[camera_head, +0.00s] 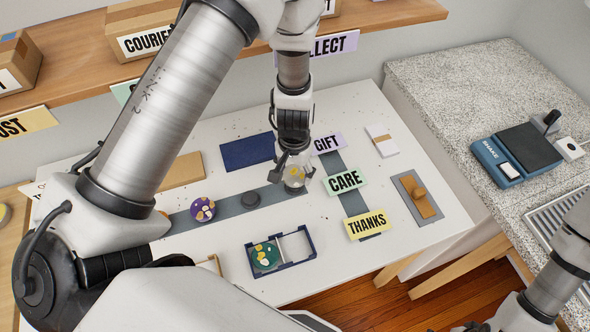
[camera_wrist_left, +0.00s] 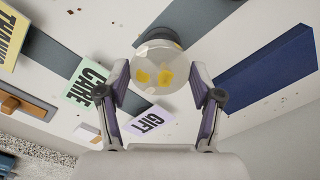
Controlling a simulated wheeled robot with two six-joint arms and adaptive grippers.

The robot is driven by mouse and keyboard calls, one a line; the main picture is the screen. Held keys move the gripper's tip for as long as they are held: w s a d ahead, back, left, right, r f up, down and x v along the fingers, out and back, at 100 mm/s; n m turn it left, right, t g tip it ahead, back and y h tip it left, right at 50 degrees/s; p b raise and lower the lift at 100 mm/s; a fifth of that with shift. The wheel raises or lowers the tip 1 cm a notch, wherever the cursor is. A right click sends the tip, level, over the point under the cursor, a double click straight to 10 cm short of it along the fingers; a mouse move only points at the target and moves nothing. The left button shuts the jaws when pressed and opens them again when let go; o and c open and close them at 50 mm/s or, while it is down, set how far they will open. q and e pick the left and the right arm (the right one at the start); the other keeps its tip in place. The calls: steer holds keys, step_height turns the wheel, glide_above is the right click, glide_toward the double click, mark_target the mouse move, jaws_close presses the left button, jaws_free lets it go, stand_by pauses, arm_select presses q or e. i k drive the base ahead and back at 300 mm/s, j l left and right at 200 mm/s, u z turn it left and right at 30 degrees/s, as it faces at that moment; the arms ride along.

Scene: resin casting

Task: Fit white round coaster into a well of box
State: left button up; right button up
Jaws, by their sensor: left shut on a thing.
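The white round coaster (camera_head: 295,177), translucent with yellow flecks, is between the fingers of my left gripper (camera_head: 292,168), which is shut on it. In the left wrist view the coaster (camera_wrist_left: 160,72) sits between the fingertips of the gripper (camera_wrist_left: 162,88). A dark round piece shows behind its far edge; I cannot tell whether they touch. The dark blue box (camera_head: 282,251) stands nearer the table's front edge. A green coaster (camera_head: 265,256) with white and yellow patches lies in its left well; its right well is empty. My right gripper is out of view.
Label signs reading CARE (camera_head: 345,181) and THANKS (camera_head: 368,223) stand right of the gripper. A blue slab (camera_head: 247,152) lies behind. The table around the box is mostly clear.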

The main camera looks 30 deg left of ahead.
mark_target(297, 247)
steer(key=k+l, duration=0.45)
steer(key=k+j+z, duration=0.1)
steer(key=k, duration=0.25)
steer(key=k+j+z, duration=0.1)
steer(key=k, duration=0.25)
steer(key=i+j+u, duration=0.1)
steer(key=i+j, duration=0.25)
